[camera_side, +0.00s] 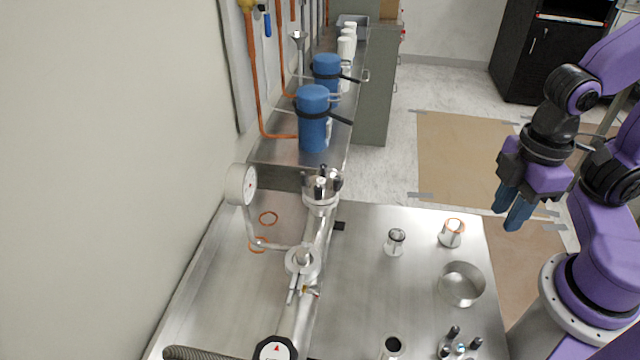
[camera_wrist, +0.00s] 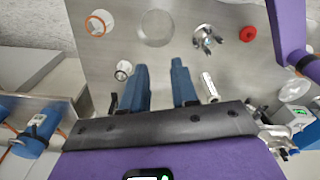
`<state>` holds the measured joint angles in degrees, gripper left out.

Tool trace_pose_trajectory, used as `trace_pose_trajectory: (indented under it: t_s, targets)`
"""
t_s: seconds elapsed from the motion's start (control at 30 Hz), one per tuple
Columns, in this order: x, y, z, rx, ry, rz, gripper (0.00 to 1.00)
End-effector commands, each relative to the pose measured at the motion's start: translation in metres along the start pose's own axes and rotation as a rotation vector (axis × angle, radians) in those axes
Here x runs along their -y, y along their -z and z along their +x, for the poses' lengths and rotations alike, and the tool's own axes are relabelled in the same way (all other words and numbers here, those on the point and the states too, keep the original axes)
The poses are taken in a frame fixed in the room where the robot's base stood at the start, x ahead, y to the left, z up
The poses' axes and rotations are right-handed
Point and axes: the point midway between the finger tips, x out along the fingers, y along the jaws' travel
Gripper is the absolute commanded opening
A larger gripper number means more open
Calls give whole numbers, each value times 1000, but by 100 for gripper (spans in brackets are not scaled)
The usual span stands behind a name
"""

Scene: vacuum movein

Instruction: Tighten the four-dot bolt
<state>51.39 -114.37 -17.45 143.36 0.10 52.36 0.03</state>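My gripper (camera_side: 511,208) hangs at the right in the side view, beyond the table's right edge, fingers pointing down. In the wrist view its two blue fingers (camera_wrist: 159,66) stand apart with nothing between them. Black-topped bolts (camera_side: 321,184) stand on the silver flange (camera_side: 320,203) of the pipe assembly, at the table's far side. A second flange with several black-tipped bolts (camera_side: 460,346) stands at the front right and also shows in the wrist view (camera_wrist: 207,41). The dot marks are too small to read, so I cannot tell which bolt is the four-dot one.
The steel table (camera_side: 360,285) carries a gauge (camera_side: 241,184), a wide metal ring (camera_side: 461,284), small metal fittings (camera_side: 395,242) and orange rings (camera_side: 268,218). Blue canisters (camera_side: 313,125) stand on a bench behind. The wall runs along the left. The table's middle is mostly clear.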

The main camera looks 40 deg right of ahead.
Motion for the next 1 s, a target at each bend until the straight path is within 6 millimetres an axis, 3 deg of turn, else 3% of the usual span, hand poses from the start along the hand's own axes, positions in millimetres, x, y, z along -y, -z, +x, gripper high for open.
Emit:
trace_pose_trajectory:
  t_s: [0.3,0.43,0.67,1.0]
  targets:
    - [0,1,0,-1,1,0,26]
    - [-6,14,-6,-7,12,-7,26]
    - [-32,69,-29,-45,56,-50,26]
    - [-85,149,-68,-143,105,-147,26]
